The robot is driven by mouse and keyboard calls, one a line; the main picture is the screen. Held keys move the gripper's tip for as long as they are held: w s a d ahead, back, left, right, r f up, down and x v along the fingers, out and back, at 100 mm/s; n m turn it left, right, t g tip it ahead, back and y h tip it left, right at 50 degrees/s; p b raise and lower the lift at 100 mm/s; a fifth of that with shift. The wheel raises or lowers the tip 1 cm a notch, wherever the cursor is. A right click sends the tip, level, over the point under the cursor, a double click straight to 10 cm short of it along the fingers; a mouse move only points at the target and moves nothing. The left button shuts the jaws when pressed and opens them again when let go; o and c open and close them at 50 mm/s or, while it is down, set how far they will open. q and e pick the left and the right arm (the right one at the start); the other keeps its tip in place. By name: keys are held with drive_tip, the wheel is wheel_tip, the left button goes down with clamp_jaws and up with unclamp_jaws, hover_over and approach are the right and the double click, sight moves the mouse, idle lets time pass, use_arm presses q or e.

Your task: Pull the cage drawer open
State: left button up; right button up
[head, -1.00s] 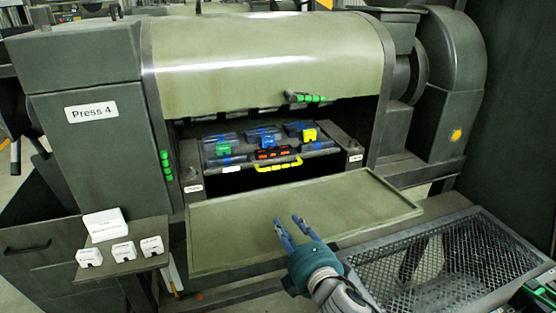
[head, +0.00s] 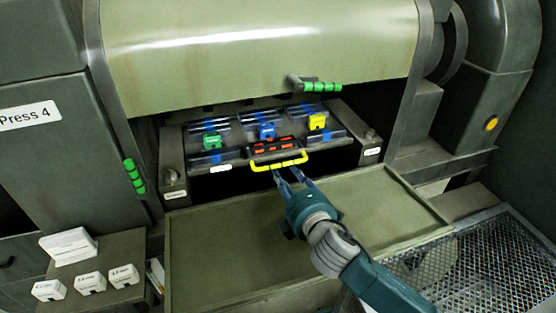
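The cage drawer (head: 222,168) sits inside the press opening, with blue, green and yellow clamped parts on top. Its yellow handle (head: 279,163) sticks out at the front edge, below a black block with orange marks (head: 271,148). My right gripper (head: 282,175) is just below and in front of the handle, fingers pointing at it. The two fingers look apart, with a gap between them. I cannot tell whether the fingertips touch the handle. My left gripper is not in view.
A flat olive tray (head: 215,260) lies below the drawer, under my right arm. A mesh basket (head: 475,255) is at the lower right. Small white boxes (head: 90,283) stand on a shelf at the lower left. A green-gripped lever (head: 318,87) hangs above the drawer.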

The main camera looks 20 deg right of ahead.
sight(279, 165)
drive_tip(key=w, duration=0.2)
drive_tip(key=w+f, duration=0.1)
drive_tip(key=w, duration=0.2)
drive_tip(key=w+f+p, duration=0.1)
drive_tip(key=w, duration=0.2)
drive_tip(key=shift+w+a, duration=0.1)
drive_tip(key=shift+w, duration=0.05)
clamp_jaws()
